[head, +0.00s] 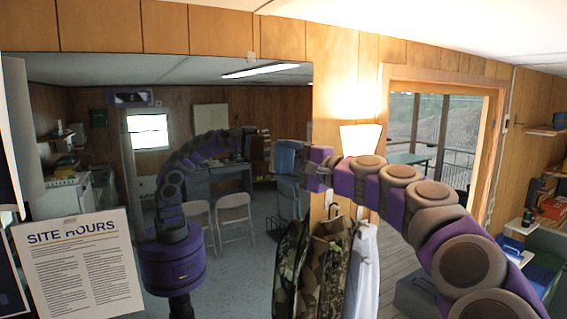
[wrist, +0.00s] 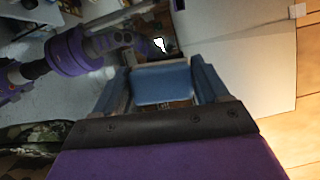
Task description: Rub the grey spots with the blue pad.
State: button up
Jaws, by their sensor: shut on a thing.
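My gripper (head: 303,168) is shut on the blue pad (head: 285,157), in front of the right part of a large wall mirror (head: 285,85). In the wrist view my gripper (wrist: 162,80) has a finger on each side of the blue pad (wrist: 163,84). The mirror (wrist: 235,50) fills much of the view behind the pad and reflects my arm and purple body. I cannot tell whether the pad touches the glass. I cannot clearly make out grey spots among the reflections.
A lit wall lamp (head: 361,140) is close to my arm, right of the mirror. A camouflage jacket (head: 330,250) and a white garment (head: 363,265) hang below. A "Site Hours" notice (head: 80,265) is at the lower left. A window (head: 440,140) is on the right.

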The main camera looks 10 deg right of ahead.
jog(key=shift+w+a, duration=0.1)
jog(key=shift+s, duration=0.7)
jog(key=shift+s+d+b, duration=0.3)
jog(key=shift+s+d, duration=0.1)
jog(key=shift+s, duration=0.45)
jog(key=shift+w+d, duration=0.1)
jog(key=shift+w, duration=0.05)
